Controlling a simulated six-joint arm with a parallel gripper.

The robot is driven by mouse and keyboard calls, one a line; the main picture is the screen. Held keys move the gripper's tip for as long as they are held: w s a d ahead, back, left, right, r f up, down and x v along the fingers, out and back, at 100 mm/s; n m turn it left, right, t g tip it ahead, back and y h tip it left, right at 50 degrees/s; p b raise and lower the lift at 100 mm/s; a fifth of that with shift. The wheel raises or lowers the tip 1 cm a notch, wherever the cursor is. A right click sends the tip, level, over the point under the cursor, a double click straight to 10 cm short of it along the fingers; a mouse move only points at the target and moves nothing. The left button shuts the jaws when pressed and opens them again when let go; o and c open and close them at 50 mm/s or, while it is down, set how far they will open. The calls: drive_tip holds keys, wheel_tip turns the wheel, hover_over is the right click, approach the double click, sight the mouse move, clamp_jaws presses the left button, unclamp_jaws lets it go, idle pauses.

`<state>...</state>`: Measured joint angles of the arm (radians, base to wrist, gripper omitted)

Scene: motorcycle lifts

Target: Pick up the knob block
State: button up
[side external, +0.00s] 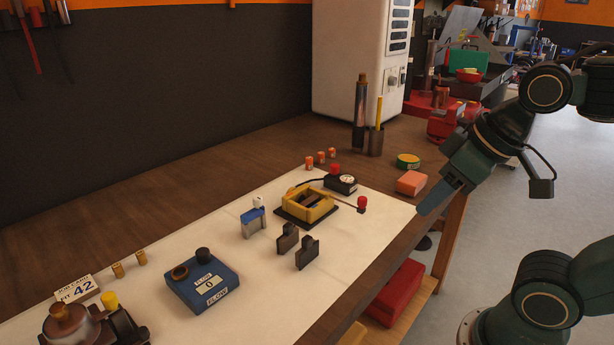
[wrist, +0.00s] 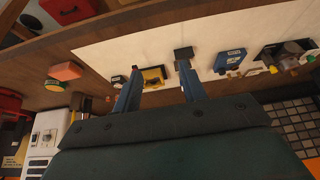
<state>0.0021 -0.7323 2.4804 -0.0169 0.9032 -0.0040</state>
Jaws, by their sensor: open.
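Two things on the white mat (side external: 345,215) carry knob-like tops, and I cannot tell for sure which is the knob block. One is a small upright blue-and-grey block (side external: 253,224) with a white top, left of the yellow tray (side external: 322,208). The other is a larger blue box (side external: 203,286) marked FLOW 0, with a black knob and a brown ring on top; it also shows in the wrist view (wrist: 230,60). My gripper (side external: 427,207) is open and empty, right of the mat and apart from both. In the wrist view its two blue fingers (wrist: 159,68) are spread apart. The small block is not clear there.
Two dark upright brackets (side external: 297,248) stand between the blue things and the bench's front edge. A gauge (side external: 341,184), an orange block (side external: 411,183) and a green-yellow roll (side external: 408,161) are nearer my gripper. Tall cylinders stand at the back.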

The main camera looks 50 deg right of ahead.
drive_tip(key=w+a+r+n+y, duration=0.2)
drive_tip(key=w+a+r+n, duration=0.3)
drive_tip(key=w, duration=0.5)
drive_tip(key=n+g+y, duration=0.3)
drive_tip(key=n+g, duration=0.2)
drive_tip(key=n, duration=0.7)
hover_over(249, 213)
drive_tip(key=d, duration=0.5)
wheel_tip(249, 213, down, 8)
drive_tip(key=shift+d+f+n+g+h, duration=0.1)
drive_tip(key=shift+f+n+g+h, duration=0.1)
drive_tip(key=shift+n+g+h, duration=0.1)
drive_tip(key=shift+f, duration=0.1)
drive_tip(key=shift+x, duration=4.2)
